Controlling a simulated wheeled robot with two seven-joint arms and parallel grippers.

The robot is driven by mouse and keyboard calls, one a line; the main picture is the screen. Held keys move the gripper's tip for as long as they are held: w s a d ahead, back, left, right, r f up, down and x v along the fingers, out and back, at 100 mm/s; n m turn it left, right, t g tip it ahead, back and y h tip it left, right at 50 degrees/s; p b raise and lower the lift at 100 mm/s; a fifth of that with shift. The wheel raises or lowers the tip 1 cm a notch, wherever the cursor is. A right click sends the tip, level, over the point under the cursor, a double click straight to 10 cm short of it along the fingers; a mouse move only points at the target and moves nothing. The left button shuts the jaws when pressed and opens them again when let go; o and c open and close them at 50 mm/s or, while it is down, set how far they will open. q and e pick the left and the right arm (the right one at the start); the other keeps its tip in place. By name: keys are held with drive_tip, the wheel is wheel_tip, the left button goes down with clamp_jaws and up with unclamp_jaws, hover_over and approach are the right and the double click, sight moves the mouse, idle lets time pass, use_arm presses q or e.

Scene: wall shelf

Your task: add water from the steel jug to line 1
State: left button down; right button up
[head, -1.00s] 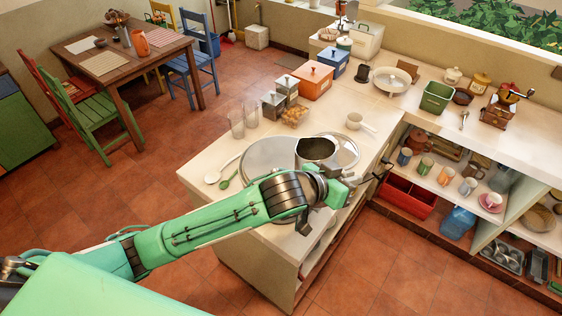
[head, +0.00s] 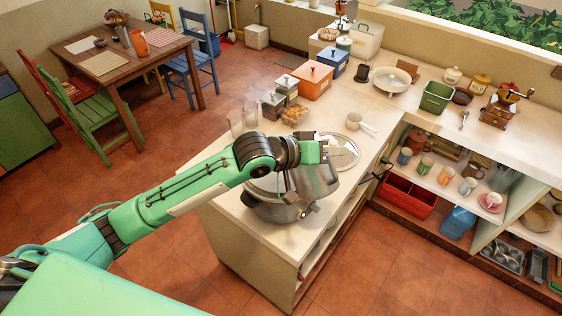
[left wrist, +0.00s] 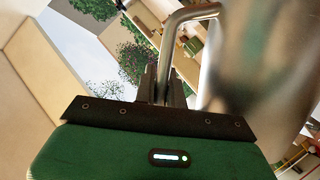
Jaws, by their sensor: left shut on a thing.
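The steel jug (head: 319,180) is in the head view, tilted over the right side of the large steel pot (head: 277,210) on the counter. My left gripper (head: 312,153) is shut on the jug's handle. In the left wrist view the bent metal handle (left wrist: 182,30) runs between the fingers (left wrist: 163,83), with the blurred jug body (left wrist: 262,60) at the right. My arm and the jug cover much of the pot's opening. No line 1 and no flowing water can be made out. My right gripper is not in view.
A round steel lid (head: 344,152) lies just behind the jug. Shelves with mugs (head: 425,165) are to the right. The counter in front of the pot is clear.

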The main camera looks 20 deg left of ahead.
use_arm(q)
drive_tip(key=shift+w+a+r+n+h, duration=0.15)
drive_tip(key=shift+a+r+n+h, duration=0.2)
drive_tip(key=shift+a, duration=0.2)
drive_tip(key=shift+w+f+n, duration=0.15)
drive_tip(key=shift+w+n, duration=0.1)
drive_tip(key=shift+w, duration=0.05)
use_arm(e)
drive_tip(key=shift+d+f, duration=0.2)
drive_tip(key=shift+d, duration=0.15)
use_arm(q)
drive_tip(key=shift+s+a+b, duration=0.15)
drive_tip(key=shift+a+b, duration=0.1)
drive_tip(key=shift+b, duration=0.15)
drive_tip(key=shift+w+f, duration=0.25)
drive_tip(key=shift+w, duration=0.05)
drive_tip(key=shift+n+b, duration=0.3)
drive_tip(key=shift+b, duration=0.05)
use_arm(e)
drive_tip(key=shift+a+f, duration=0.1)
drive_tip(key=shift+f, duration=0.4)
